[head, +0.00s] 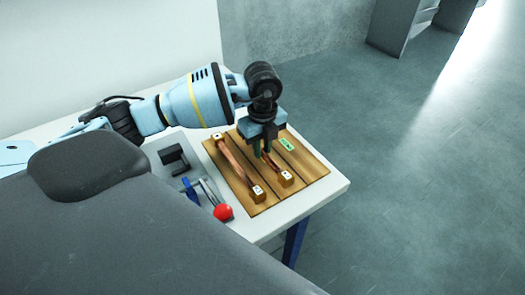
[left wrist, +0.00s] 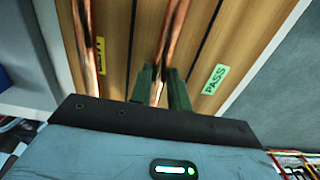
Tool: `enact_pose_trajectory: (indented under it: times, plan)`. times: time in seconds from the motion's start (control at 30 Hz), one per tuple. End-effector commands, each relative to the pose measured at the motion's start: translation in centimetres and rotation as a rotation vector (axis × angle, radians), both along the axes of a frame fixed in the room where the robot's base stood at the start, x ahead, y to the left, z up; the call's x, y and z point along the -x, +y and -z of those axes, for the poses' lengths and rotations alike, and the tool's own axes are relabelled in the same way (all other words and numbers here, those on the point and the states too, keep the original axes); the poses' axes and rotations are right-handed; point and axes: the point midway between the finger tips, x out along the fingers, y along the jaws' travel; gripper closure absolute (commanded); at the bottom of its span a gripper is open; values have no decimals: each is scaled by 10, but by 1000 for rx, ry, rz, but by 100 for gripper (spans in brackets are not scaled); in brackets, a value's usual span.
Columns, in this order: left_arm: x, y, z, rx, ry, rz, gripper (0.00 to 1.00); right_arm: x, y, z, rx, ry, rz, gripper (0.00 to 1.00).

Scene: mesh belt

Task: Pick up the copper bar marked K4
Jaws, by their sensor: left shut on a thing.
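Two copper bars lie lengthwise at the wooden board (head: 311,172). The left copper bar (head: 236,162) has pale-marked end blocks and also shows in the left wrist view (left wrist: 82,40). The right copper bar (head: 271,163) is partly hidden under my left gripper (head: 263,151); its near end has a white-marked block (head: 286,177). In the left wrist view, the green fingers of my left gripper (left wrist: 160,85) are shut on this right bar (left wrist: 172,40), one on each side. I cannot read a K4 mark on either bar. My right gripper is out of view.
A green PASS label (left wrist: 215,79) lies right of the held bar, and a yellow label (left wrist: 101,55) beside the left bar. A clamp with a red knob (head: 223,212) and a black block (head: 173,156) stand left of the board. The table edge is close on the right.

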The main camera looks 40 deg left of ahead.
Motion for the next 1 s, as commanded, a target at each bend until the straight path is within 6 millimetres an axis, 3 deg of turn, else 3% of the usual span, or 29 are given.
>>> enact_pose_trajectory:
  times: [0.43,0.7,1.0]
  plan:
    - [-1,0,-6,2,-4,0,100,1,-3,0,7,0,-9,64]
    - [-1,-1,-40,2,-6,2,100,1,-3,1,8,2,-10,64]
    - [41,-55,-43,3,-3,8,100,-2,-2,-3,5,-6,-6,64]
